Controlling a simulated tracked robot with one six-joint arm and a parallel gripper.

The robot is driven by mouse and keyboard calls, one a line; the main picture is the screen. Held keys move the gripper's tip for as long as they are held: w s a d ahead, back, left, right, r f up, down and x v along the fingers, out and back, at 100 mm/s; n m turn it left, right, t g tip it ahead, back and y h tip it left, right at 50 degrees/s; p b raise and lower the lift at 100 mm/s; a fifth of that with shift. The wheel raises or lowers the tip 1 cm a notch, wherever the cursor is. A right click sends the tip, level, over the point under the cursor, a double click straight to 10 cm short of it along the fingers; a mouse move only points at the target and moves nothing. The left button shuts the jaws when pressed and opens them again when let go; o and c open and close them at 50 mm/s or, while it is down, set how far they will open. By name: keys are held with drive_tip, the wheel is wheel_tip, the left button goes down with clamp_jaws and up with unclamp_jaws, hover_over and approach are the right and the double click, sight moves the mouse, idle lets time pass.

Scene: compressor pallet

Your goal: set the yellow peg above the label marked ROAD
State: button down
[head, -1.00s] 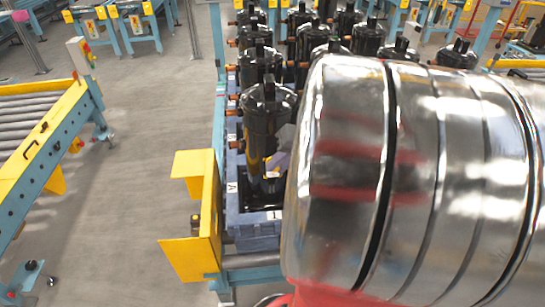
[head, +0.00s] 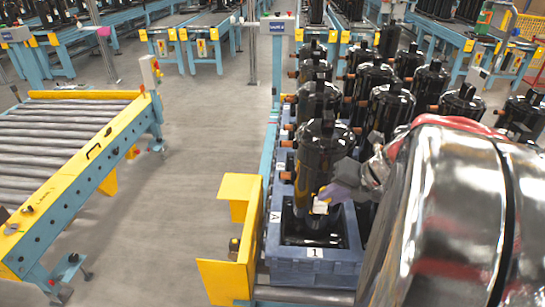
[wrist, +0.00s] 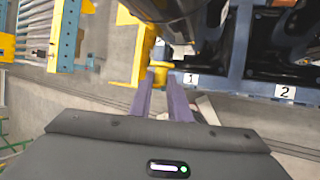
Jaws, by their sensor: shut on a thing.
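My gripper (head: 331,197) with its purple fingers reaches in front of the nearest black compressor (head: 326,150), low above the blue pallet's front end. At its fingertips is a small pale-yellow piece (head: 320,207), which seems to be the yellow peg, though its shape is too small to make out. In the wrist view the fingers (wrist: 163,78) point up past the compressor's dark body, and what is between them does not show clearly. No label marked ROAD can be read in either view.
The blue pallet (head: 300,273) carries several black compressors and white labels, such as one marked 1 (head: 315,252) and one marked 2 (wrist: 285,92). A yellow guard (head: 228,278) stands at the pallet's left corner. A roller conveyor (head: 50,150) lies left across open floor.

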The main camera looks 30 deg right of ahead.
drive_tip(key=shift+w+d, duration=0.55)
drive_tip(key=shift+w, duration=0.25)
drive_tip(key=shift+w+d, duration=0.5)
drive_tip(key=shift+w, duration=0.25)
drive_tip(key=shift+w+d, duration=0.45)
drive_tip(key=shift+w, duration=0.1)
idle(1.6)
drive_tip(key=c, duration=1.6)
unclamp_jaws()
drive_tip(key=shift+o, duration=0.2)
drive_tip(key=shift+r, duration=0.15)
drive_tip(key=v, duration=1.3)
drive_tip(key=shift+s+r, duration=0.2)
drive_tip(key=shift+s, duration=0.05)
